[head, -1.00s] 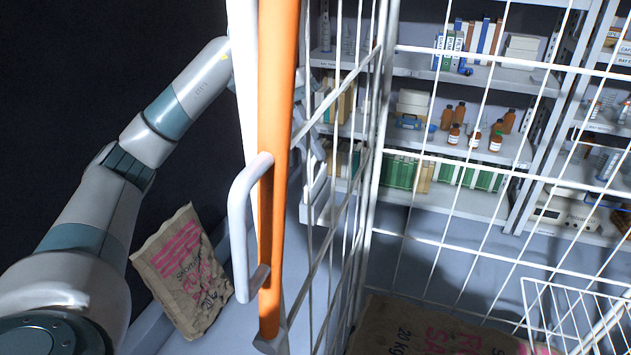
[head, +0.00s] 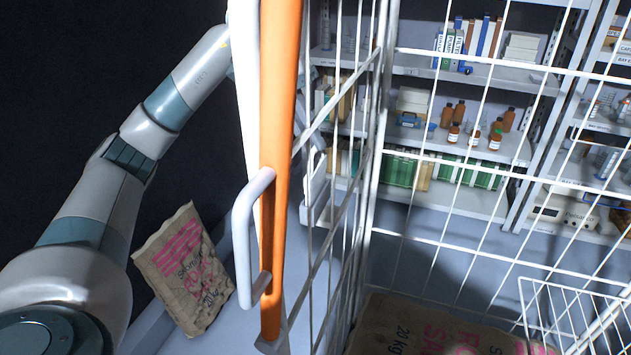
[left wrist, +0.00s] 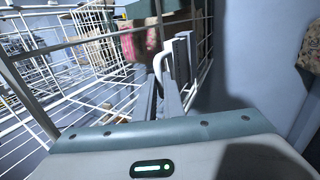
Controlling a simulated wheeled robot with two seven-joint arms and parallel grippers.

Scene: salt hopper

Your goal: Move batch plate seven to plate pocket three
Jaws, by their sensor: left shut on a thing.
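I cannot make out batch plate seven or plate pocket three in either view. A wire mesh door with an orange edge (head: 278,130) stands close in front of me, and a pale handle (head: 243,240) juts from its edge. My left arm passes behind this edge, and part of my left gripper (head: 317,190) shows through the mesh. In the left wrist view my gripper (left wrist: 176,75) is shut at a white curved handle (left wrist: 160,64) beside the mesh; its fingertips partly hide the grip. My right gripper is in neither view.
Behind the mesh, shelves (head: 450,190) hold books, brown bottles and boxes. A printed sack (head: 185,270) leans at the lower left, and another sack (head: 420,335) lies at the bottom. A wire basket (head: 575,310) hangs at the lower right. The mesh blocks the way to the shelves.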

